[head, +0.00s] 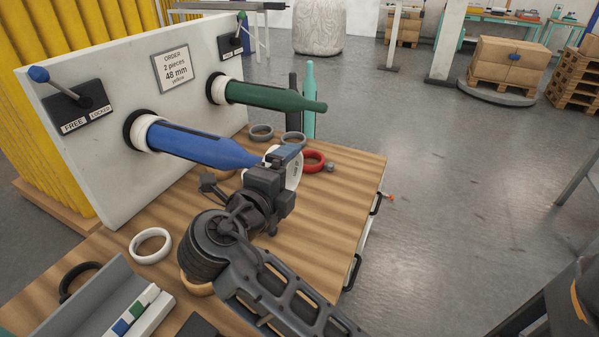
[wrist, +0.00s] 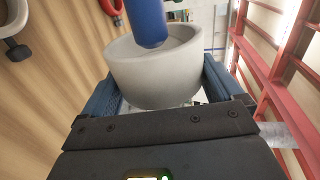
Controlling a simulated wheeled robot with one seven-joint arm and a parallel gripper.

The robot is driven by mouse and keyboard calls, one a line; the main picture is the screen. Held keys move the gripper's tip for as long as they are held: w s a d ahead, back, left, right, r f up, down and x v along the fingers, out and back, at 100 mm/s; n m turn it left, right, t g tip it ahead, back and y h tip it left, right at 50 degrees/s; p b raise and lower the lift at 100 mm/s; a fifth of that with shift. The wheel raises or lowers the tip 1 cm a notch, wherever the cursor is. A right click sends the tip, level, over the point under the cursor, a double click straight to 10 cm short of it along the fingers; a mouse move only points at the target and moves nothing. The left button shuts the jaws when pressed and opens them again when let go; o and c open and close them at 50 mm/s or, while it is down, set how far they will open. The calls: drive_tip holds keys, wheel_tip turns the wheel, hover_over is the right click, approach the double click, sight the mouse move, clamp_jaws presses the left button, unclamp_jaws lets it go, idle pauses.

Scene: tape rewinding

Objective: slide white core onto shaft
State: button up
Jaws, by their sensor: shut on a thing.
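My gripper (head: 287,155) is shut on a white core (head: 296,172), a thick ring, at the free end of the blue shaft (head: 195,143). In the wrist view the core (wrist: 150,78) sits between the two blue fingers (wrist: 158,88). Its open end faces the rounded tip of the blue shaft (wrist: 148,22). The tip overlaps the opening; I cannot tell how far inside it is. The shaft sticks out from a pale panel (head: 110,75), with a white collar at its base.
A green shaft (head: 275,96) sticks out farther back. A white ring (head: 150,246), grey rings (head: 262,132) and a red ring (head: 314,161) lie on the wooden table (head: 335,215). A grey tray (head: 95,300) stands front left. Dark and teal bottle-shaped posts (head: 309,100) stand behind.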

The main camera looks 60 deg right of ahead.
sight(161, 145)
drive_tip(key=shift+w+r+p, duration=0.15)
drive_tip(key=shift+w+p, duration=1.2)
drive_tip(key=shift+w, duration=1.35)
drive_tip(key=shift+w+f+b, duration=0.25)
drive_tip(key=shift+w+b, duration=0.5)
drive_tip(key=w+b, duration=0.4)
drive_tip(key=w, duration=0.2)
drive_tip(key=shift+a, duration=0.2)
drive_tip(key=w+b, duration=0.8)
drive_tip(key=w, duration=0.1)
drive_tip(key=w+b, duration=0.4)
drive_tip(key=shift+w+a+f+b, duration=0.1)
drive_tip(key=shift+w+a+b, duration=0.15)
drive_tip(key=shift+b, duration=0.15)
drive_tip(key=shift+w+r+b, duration=0.2)
drive_tip(key=shift+w+b, duration=0.85)
drive_tip(key=shift+w, duration=0.1)
drive_tip(key=shift+w+b, duration=0.55)
drive_tip(key=shift+b, duration=0.15)
drive_tip(key=shift+f+b, duration=0.1)
drive_tip(key=shift+b, duration=0.6)
drive_tip(key=o, duration=0.7)
